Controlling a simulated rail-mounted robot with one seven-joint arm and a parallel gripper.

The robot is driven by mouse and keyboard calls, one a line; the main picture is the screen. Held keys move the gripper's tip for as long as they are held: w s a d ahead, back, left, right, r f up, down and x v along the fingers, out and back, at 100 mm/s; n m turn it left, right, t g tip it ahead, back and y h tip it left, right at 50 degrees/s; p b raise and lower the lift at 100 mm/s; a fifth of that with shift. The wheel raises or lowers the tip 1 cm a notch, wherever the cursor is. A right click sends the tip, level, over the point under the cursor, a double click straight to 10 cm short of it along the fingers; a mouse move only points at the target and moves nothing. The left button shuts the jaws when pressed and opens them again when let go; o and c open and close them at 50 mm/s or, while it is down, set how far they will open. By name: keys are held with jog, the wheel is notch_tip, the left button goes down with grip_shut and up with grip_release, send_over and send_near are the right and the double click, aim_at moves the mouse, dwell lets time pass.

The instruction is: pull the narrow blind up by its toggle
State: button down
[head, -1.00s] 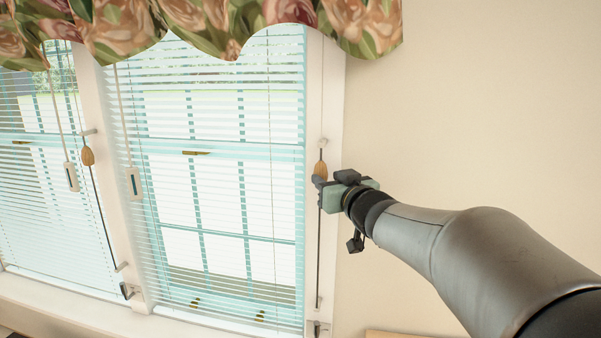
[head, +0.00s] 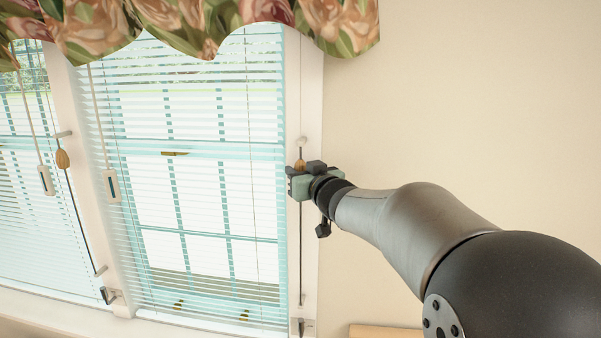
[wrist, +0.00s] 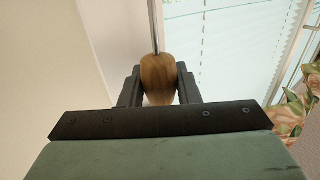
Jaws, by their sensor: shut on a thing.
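The right-hand blind (head: 200,215) hangs lowered over its window, slats spread down to near the sill. A cord runs down the white frame to its right, with a wooden toggle (head: 300,163) on it just below a small white peg. My gripper (head: 298,182) is at this toggle and hides its lower part. In the wrist view the brown toggle (wrist: 158,70) sits between the two dark fingers of my gripper (wrist: 158,90), shut on its sides, and the cord leaves its end.
Another lowered blind (head: 22,200) at the left has its own wooden toggle (head: 62,159). Two pale wand handles (head: 111,187) hang near the windows. A floral valance (head: 200,22) covers the top. Bare wall (head: 450,90) lies right of the frame.

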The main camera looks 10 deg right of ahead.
notch_tip(320, 180, down, 36)
jog(key=b, duration=2.7)
jog(key=shift+r+b, duration=0.15)
jog(key=shift+b, duration=0.25)
jog(key=c, duration=1.4)
grip_release()
jog(key=shift+o, duration=0.2)
jog(key=shift+s+r, duration=0.1)
jog(key=shift+s, duration=0.1)
jog(key=p+v, duration=0.2)
jog(key=v, duration=1.5)
